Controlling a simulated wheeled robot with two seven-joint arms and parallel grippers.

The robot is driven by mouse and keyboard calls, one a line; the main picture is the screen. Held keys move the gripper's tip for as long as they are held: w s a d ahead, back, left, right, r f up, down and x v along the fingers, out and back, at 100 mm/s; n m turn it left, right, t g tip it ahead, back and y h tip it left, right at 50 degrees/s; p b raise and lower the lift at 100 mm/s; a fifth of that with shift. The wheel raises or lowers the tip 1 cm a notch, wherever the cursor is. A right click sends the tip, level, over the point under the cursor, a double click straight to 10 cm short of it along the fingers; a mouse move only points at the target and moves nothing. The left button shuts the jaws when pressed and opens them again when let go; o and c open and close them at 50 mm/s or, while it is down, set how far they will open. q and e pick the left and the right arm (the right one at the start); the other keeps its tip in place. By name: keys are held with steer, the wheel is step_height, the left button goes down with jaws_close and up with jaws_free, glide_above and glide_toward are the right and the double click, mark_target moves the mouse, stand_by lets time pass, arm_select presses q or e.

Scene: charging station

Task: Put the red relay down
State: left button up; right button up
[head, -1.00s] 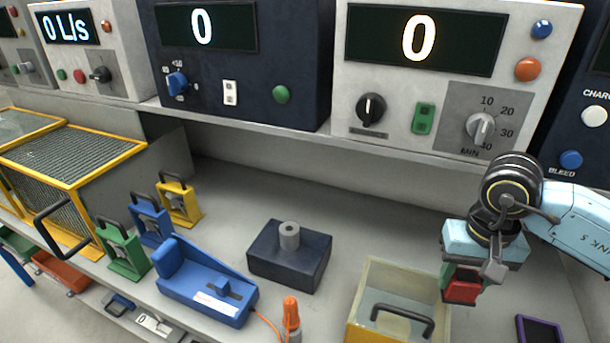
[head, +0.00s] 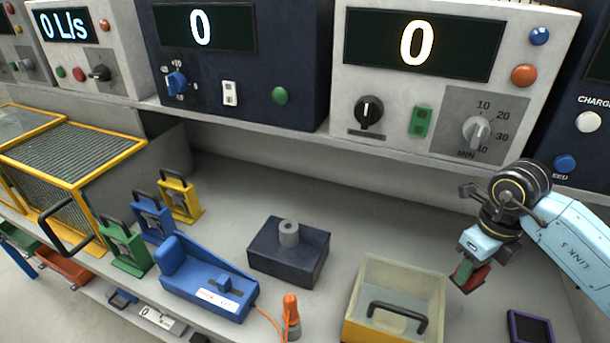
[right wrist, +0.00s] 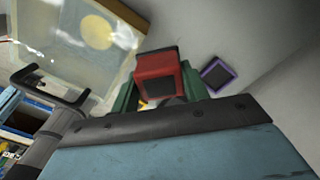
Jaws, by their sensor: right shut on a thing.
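The red relay (head: 476,279) is a small red block with a dark face, held in the air to the right of the clear yellow-framed bin. In the right wrist view the red relay (right wrist: 163,79) sits between the green fingertips. My right gripper (head: 467,274) is shut on it above the bench, and it also shows in the right wrist view (right wrist: 165,95). The relay's underside and its height above the bench are hard to judge. My left gripper is not in view.
The clear bin (head: 398,290) with a black handle stands left of the relay. A purple-framed dark pad (head: 529,327) lies to its right. A dark block with a grey post (head: 289,252), a blue device (head: 207,280) and an orange-tipped tool (head: 291,312) stand further left. Bench behind the bin is clear.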

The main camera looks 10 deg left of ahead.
mark_target(491, 267)
steer(key=m, duration=0.2)
steer(key=d+m, duration=0.1)
steer(key=m, duration=0.1)
steer(key=f+m, duration=0.1)
steer(key=m, duration=0.1)
steer(key=shift+d+p, duration=0.3)
steer(key=shift+d, duration=0.1)
steer(key=m, duration=0.2)
steer(key=d+m, duration=0.1)
steer(key=m, duration=0.1)
steer(key=shift+s+f, duration=0.1)
steer(key=shift+f, duration=0.3)
steer(key=shift+s+d+f+m, duration=0.2)
steer(key=shift+f+m, duration=0.5)
steer(key=shift+f, duration=1.1)
steer(key=shift+w+d+f+m, duration=0.2)
steer(key=shift+f+m, duration=0.5)
steer(key=shift+f, duration=1.1)
steer(key=shift+s+d+f+m, duration=0.25)
steer(key=shift+f+m, duration=0.45)
steer(key=shift+f, duration=1.1)
steer(key=shift+w+f, duration=0.1)
steer(key=o, duration=0.6)
steer(key=shift+f+b, duration=0.1)
steer(key=shift+b, duration=0.2)
steer(key=shift+c, duration=0.2)
steer(key=o, duration=0.5)
steer(key=shift+c, duration=0.2)
